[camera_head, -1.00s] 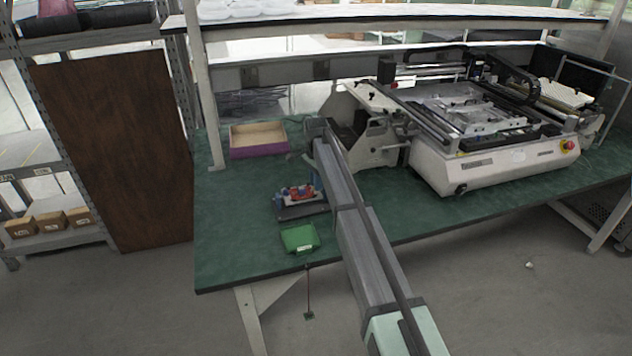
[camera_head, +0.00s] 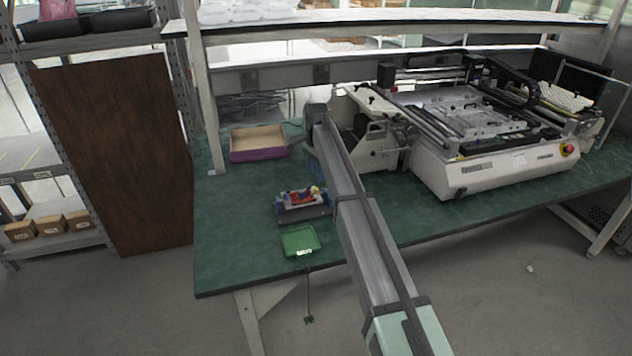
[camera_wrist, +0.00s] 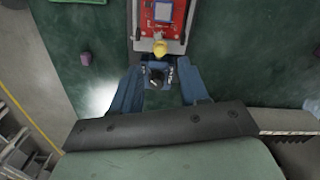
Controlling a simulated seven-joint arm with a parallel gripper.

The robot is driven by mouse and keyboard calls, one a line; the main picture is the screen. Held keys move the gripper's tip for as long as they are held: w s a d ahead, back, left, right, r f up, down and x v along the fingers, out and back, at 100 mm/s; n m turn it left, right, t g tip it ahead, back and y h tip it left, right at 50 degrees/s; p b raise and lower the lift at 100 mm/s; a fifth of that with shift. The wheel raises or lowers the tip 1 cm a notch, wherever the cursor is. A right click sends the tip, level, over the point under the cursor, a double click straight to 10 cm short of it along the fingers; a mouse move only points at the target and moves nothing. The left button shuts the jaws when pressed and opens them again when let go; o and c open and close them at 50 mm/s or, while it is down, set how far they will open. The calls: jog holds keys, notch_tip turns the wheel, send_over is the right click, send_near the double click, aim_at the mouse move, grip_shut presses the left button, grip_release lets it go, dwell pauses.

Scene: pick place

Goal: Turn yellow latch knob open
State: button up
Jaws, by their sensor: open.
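The yellow latch knob (camera_wrist: 159,48) shows in the wrist view at the near end of a red-faced unit (camera_wrist: 160,15) in a grey fixture. In the head view the knob (camera_head: 315,190) is a small yellow spot on the right of the fixture (camera_head: 303,212). My gripper (camera_wrist: 158,88) has blue fingers spread apart with nothing held between them. In the wrist picture the knob lies just beyond the fingertips, apart from them. In the head view, my gripper is partly hidden by my arm, behind the fixture. The knob's exact turn angle is too small to tell.
A green tray (camera_head: 286,249) lies in front of the fixture near the table edge. A purple-sided box (camera_head: 258,156) stands behind. A large white machine (camera_head: 480,173) fills the right. Table left of the fixture is clear.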

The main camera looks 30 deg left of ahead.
aim_at(316, 188)
notch_tip(316, 188, up, 8)
dwell(0.4)
jog(key=shift+c, duration=0.2)
jog(key=shift+c, duration=0.7)
jog(key=shift+m, duration=0.4)
jog(key=shift+c, duration=0.5)
notch_tip(316, 188, down, 14)
jog(key=m, duration=0.4)
jog(key=shift+c, duration=0.2)
grip_shut()
